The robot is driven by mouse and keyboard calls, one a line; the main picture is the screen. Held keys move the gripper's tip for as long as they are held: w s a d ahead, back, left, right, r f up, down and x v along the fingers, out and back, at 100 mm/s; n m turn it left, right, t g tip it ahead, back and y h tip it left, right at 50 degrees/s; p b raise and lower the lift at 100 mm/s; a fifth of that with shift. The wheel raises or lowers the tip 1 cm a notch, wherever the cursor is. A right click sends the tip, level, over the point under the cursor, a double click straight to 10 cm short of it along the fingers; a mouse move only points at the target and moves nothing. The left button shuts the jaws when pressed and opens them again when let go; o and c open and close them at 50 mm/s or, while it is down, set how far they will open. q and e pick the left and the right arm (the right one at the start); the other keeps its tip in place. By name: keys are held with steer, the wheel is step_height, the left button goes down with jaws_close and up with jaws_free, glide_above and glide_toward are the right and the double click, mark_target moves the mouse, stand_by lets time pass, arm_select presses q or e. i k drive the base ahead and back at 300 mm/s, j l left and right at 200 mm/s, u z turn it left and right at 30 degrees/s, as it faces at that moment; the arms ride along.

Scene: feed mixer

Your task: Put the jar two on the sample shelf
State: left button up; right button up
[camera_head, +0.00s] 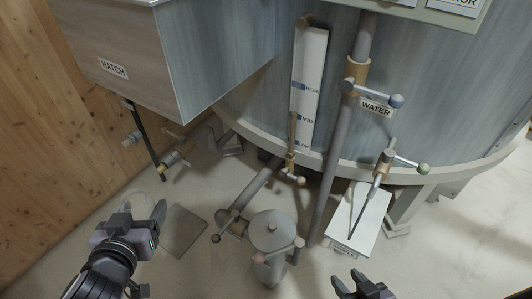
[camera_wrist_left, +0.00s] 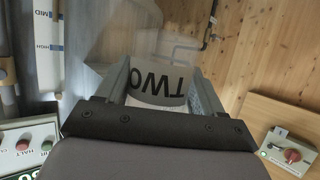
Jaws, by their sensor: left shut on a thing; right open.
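My left gripper (camera_head: 143,213) is at the lower left of the head view, above the floor. In the left wrist view its two fingers (camera_wrist_left: 160,90) are shut on jar two (camera_wrist_left: 158,82), a clear jar with a white label reading TWO, upside down in that picture. In the head view the jar (camera_head: 127,201) is only a faint clear outline by the fingers. My right gripper (camera_head: 352,284) is open and empty at the bottom edge. I cannot make out the sample shelf with certainty in either view.
The hatch box (camera_head: 113,70) overhangs at upper left beside a wooden wall. The large tank (camera_head: 430,90) carries a level gauge (camera_head: 309,90) and valve handles. A red-knobbed switch box (camera_wrist_left: 290,153) shows in the wrist view.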

mark_target(356, 224)
steer(key=i+l, duration=0.1)
steer(key=l, duration=0.45)
steer(key=i+l, duration=0.1)
steer(key=l, duration=0.95)
steer(key=i+z, duration=0.05)
